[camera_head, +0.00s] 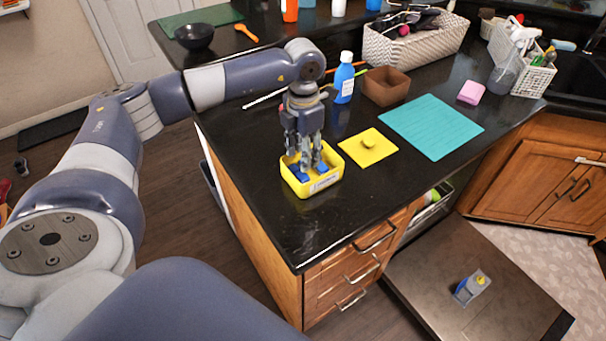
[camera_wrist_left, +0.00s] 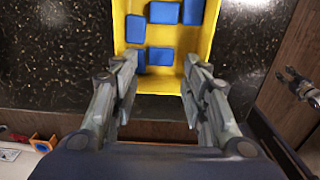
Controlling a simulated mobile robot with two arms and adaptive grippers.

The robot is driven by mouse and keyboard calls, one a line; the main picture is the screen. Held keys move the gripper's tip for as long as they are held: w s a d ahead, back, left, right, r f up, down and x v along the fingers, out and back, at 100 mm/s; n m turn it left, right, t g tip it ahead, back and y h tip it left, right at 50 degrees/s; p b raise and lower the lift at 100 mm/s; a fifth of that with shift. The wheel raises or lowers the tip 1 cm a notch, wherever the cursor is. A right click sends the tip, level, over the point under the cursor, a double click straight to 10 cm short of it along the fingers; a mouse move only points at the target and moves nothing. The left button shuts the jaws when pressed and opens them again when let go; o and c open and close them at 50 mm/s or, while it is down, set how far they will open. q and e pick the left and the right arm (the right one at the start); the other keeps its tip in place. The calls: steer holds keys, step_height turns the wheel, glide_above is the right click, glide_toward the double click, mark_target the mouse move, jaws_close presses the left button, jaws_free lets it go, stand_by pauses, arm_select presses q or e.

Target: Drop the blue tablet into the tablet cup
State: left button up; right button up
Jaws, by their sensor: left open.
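Several blue tablets (camera_wrist_left: 160,56) lie in an open yellow box (camera_head: 326,181) near the counter's left edge; its yellow rim and wall also show in the left wrist view (camera_wrist_left: 210,28). My left gripper (camera_head: 306,168) points down over the box with its fingers open at or inside it. In the left wrist view the left gripper (camera_wrist_left: 158,75) has its fingers apart, one close to a blue tablet at the box's left side. Whether a finger touches a tablet I cannot tell. A small grey and blue fitting, apparently the tablet cup (camera_head: 472,288), sits on the lowered door at lower right.
A flat yellow lid (camera_head: 367,147) with a knob lies beside the box. A teal mat (camera_head: 431,126), brown bowl (camera_head: 386,86), blue bottle (camera_head: 345,80) and pink sponge (camera_head: 471,93) stand farther back. The lowered door (camera_head: 430,270) projects low beyond the drawers. The front counter corner is clear.

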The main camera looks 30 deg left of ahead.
mark_target(302, 175)
arm_select(q)
steer(key=shift+f, duration=0.8)
steer(key=shift+f+p, duration=0.3)
steer(key=shift+p, duration=0.15)
steer(key=f+p, duration=0.2)
steer(key=f, duration=0.1)
steer(key=shift+s+f, duration=0.2)
steer(key=shift+f, duration=0.65)
steer(key=c, duration=0.5)
